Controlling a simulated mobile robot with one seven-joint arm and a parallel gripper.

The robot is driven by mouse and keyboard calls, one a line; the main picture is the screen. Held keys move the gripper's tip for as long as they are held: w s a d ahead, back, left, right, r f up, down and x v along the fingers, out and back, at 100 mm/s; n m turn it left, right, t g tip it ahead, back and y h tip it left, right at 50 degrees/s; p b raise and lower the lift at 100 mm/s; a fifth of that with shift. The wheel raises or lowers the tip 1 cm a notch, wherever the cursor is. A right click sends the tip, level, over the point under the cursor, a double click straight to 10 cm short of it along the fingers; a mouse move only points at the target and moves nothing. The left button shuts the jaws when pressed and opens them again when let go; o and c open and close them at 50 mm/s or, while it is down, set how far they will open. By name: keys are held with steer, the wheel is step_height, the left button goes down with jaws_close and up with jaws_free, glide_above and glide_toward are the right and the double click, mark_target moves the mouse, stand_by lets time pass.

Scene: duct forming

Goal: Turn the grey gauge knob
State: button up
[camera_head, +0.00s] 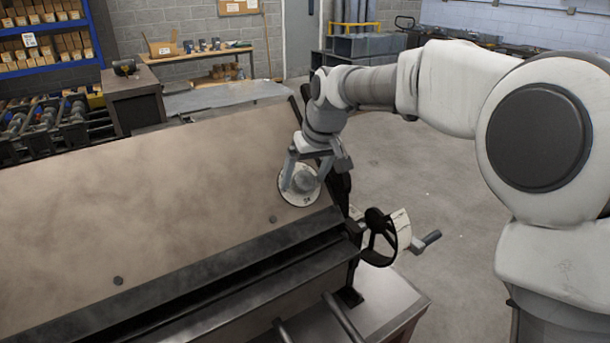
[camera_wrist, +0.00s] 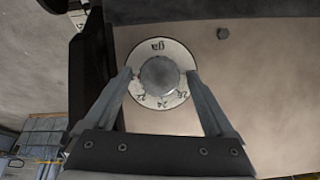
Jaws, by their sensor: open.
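The grey gauge knob (camera_wrist: 160,76) is round and sits at the centre of a white dial plate (camera_wrist: 159,49) with dark numbers and the letters "ga". The dial is on the right end of a large tan sloping metal panel (camera_head: 150,190). My gripper (camera_wrist: 160,74) is open, with one finger on each side of the knob in the wrist view. A gap shows between each fingertip and the knob there. In the head view the knob (camera_head: 304,181) is between the fingers of my gripper (camera_head: 303,177), partly covered by them.
A black handwheel (camera_head: 379,238) and a crank handle (camera_head: 428,240) stick out at the machine's right end, below the dial. A bolt head (camera_wrist: 223,33) stands out from the panel near the dial. Open floor (camera_head: 430,180) lies to the right.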

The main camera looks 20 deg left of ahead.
steer(key=c, duration=1.4)
